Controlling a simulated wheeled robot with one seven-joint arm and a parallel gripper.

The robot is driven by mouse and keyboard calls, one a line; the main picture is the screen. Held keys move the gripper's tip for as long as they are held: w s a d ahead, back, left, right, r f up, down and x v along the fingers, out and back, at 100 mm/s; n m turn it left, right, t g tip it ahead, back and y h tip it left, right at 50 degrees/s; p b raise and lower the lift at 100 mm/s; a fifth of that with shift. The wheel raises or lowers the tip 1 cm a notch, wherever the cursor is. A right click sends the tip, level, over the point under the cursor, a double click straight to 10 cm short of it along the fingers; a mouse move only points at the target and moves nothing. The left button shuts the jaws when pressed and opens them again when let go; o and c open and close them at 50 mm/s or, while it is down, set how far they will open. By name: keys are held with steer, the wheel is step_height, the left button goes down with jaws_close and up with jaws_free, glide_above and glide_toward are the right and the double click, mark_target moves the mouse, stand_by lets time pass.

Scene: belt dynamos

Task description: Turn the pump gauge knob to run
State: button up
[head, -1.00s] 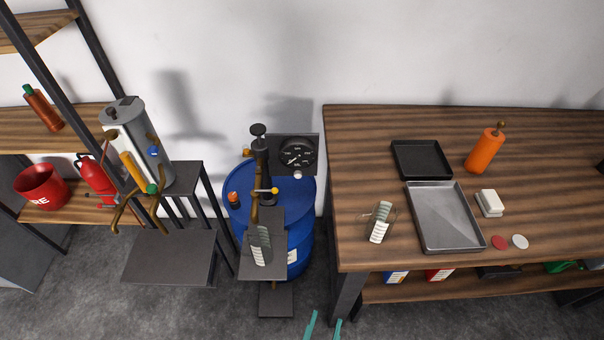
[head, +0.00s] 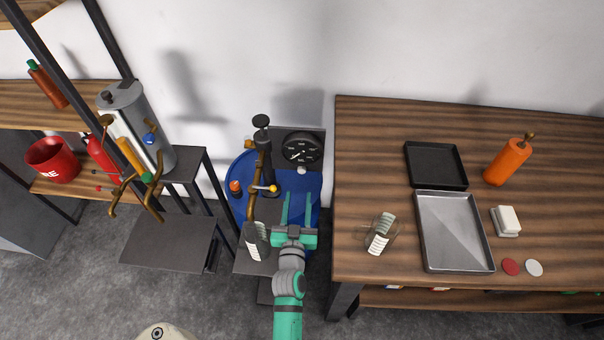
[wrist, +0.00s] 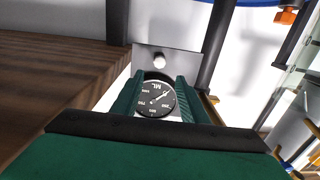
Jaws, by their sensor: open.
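The pump gauge (head: 301,148) is a black round dial with white marks and a needle, on a dark panel above the blue drum. Its small pale knob (head: 301,170) sits at the panel's lower edge. My gripper (head: 299,196) is open, its two teal fingers pointing at the panel from just below the knob in the head view. In the wrist view the gauge (wrist: 155,98) shows between the fingers and the knob (wrist: 159,60) beyond them. The fingers look empty and apart from the knob. The knob's setting is too small to read.
The black hand pump with a brass pipe (head: 254,195) stands left of my gripper on the blue drum (head: 238,178). A glass measure (head: 257,240) stands on a small shelf in front. The wooden table (head: 372,130) is close on the right, with another glass measure (head: 380,235).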

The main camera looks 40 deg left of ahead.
mark_target(301, 171)
steer(key=x, duration=1)
steer(key=shift+c, duration=0.6)
steer(key=shift+s, duration=0.1)
jaws_close()
